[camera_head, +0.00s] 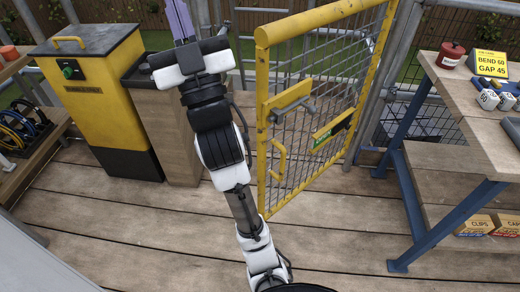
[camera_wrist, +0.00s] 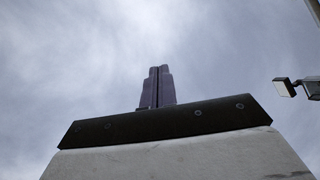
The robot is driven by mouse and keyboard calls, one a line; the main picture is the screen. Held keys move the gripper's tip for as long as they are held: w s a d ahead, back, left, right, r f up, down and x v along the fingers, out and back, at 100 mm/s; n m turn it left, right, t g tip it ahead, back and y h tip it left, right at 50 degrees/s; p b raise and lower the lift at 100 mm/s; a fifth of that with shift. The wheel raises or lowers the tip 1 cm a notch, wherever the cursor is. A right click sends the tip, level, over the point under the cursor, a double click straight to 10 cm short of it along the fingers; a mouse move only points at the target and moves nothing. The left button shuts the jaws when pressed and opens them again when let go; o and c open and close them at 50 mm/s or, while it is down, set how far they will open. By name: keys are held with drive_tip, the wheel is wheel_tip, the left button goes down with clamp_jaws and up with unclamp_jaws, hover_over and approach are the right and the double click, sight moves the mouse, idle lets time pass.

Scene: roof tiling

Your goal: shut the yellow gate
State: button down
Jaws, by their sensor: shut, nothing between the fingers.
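The yellow gate (camera_head: 262,125) stands swung inward over the deck, right of my arm in the head view. It has a yellow frame, grey wire mesh, a grey lever latch (camera_head: 292,110) and a yellow pull handle (camera_head: 278,160) near its free edge. Its far edge is by the grey post at the right. My gripper (camera_head: 180,18) points up at the top of the head view, left of the gate and apart from it. Its purple fingers are shut with nothing between them. They also show against the sky in the wrist view (camera_wrist: 157,88).
A yellow and black cabinet (camera_head: 95,95) and a wooden box (camera_head: 172,130) stand left of my arm. A workbench (camera_head: 455,95) with blue legs stands at the right. The wooden deck (camera_head: 140,235) in front is clear. Grey railings run behind.

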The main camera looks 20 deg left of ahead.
drive_tip(key=w+d+f+m+t+h, duration=0.2)
drive_tip(key=w+d+f+m+h, duration=0.25)
drive_tip(key=w+h, duration=0.3)
drive_tip(key=w+d+f+m+t+h, duration=0.2)
drive_tip(key=w+d+f+m+h, duration=0.25)
drive_tip(key=w, duration=0.45)
drive_tip(key=w+d+f+m+g+h, duration=0.25)
drive_tip(key=w+d+f+h, duration=0.55)
drive_tip(key=d, duration=0.4)
drive_tip(key=m+g+y+p, duration=0.1)
drive_tip(key=m+g+y, duration=0.8)
drive_tip(key=y, duration=0.3)
approach(265, 146)
drive_tip(key=p+x, duration=0.3)
drive_tip(key=x, duration=0.2)
drive_tip(key=shift+w+a+r, duration=0.1)
drive_tip(key=shift+a, duration=0.1)
drive_tip(key=shift+w+a, duration=0.45)
drive_tip(key=shift+a, duration=0.15)
